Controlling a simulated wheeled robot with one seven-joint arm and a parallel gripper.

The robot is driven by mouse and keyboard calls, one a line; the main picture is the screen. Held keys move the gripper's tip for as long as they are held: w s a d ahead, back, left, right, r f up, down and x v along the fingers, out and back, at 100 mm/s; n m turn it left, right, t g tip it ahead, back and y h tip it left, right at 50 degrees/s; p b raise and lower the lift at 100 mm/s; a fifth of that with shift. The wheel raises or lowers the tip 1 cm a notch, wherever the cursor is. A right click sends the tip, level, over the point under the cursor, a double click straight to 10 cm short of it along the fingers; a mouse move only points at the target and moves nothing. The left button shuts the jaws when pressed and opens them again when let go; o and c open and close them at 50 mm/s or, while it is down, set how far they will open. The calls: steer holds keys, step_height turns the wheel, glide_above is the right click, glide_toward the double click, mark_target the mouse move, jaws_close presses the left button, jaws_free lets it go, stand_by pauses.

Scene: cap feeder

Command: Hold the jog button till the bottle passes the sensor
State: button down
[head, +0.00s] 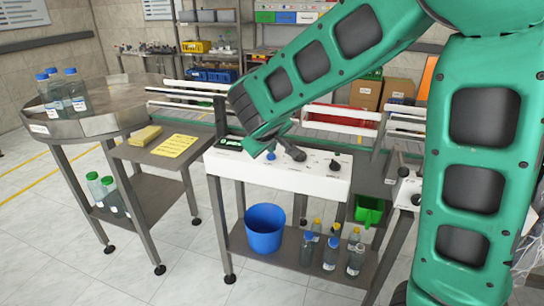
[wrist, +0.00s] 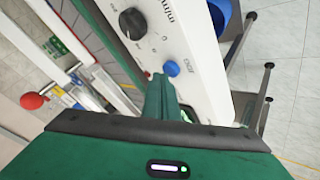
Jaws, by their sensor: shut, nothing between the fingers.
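The blue jog button (head: 271,155) sits on the sloped white control panel (head: 312,181); it also shows in the wrist view (wrist: 172,68), beside a printed label. My gripper (wrist: 166,82) is shut and empty. Its green fingertips are over the panel close to the blue button, and the button's face is still visible. I see no clear contact. Three clear bottles with blue caps (head: 72,90) stand on the round table at left. My arm hides part of the conveyor (head: 320,135), and I cannot make out the sensor or a bottle at it.
A black knob (head: 335,165) and a small green display (head: 228,143) are on the panel. A blue bucket (head: 265,229) and several capped bottles (head: 331,252) stand on the shelf below. A yellow sponge and note (head: 174,146) lie on the side table. Floor in front is clear.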

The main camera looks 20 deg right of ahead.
mark_target(271, 157)
steer(key=shift+f, duration=0.4)
stand_by(1.7)
steer(key=shift+r, duration=0.1)
stand_by(4.5)
steer(key=shift+r, duration=3.25)
